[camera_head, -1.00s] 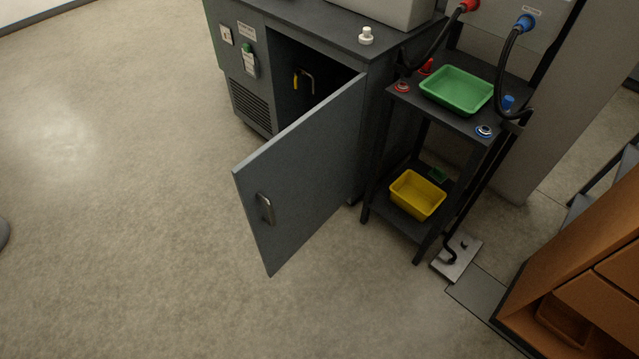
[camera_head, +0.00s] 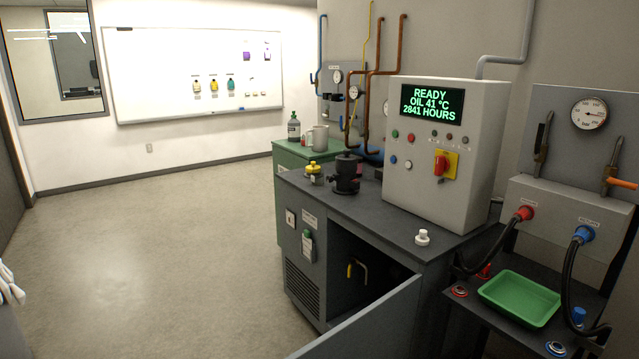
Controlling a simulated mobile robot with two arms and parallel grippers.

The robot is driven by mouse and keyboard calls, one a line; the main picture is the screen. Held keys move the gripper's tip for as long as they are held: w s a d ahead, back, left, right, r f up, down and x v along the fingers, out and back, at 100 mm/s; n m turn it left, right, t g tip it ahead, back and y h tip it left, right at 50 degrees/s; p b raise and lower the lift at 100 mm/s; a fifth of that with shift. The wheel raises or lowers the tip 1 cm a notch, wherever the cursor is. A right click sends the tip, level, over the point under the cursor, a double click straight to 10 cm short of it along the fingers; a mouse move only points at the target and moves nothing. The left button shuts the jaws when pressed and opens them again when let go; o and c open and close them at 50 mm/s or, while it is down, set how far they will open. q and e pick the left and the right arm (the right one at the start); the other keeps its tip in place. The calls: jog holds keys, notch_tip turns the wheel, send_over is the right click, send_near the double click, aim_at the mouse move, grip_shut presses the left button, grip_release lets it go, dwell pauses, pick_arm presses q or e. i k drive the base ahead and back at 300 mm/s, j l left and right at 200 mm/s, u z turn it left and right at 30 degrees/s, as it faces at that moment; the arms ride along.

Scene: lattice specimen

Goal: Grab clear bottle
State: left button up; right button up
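A small bottle with a green cap and a pale label (camera_head: 293,128) stands upright on the green cabinet at the back, beside a grey mug-like jug (camera_head: 319,137). Whether its body is clear is too small to tell. A yellow-capped container (camera_head: 314,173) stands on the dark counter, closer to me.
The dark counter (camera_head: 392,226) carries a control box (camera_head: 440,150) reading READY. Its cabinet door (camera_head: 365,325) stands open into the floor space. A green tray (camera_head: 519,298) sits on a stand at right.

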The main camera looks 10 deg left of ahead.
aim_at(318, 173)
jog(key=i+j+u, duration=0.25)
jog(key=u, duration=0.15)
jog(key=i+j+u, duration=0.6)
jog(key=u, duration=0.2)
jog(key=i+j+u, duration=0.15)
jog(key=i, duration=0.25)
jog(key=i+u, duration=0.1)
jog(key=i, duration=0.3)
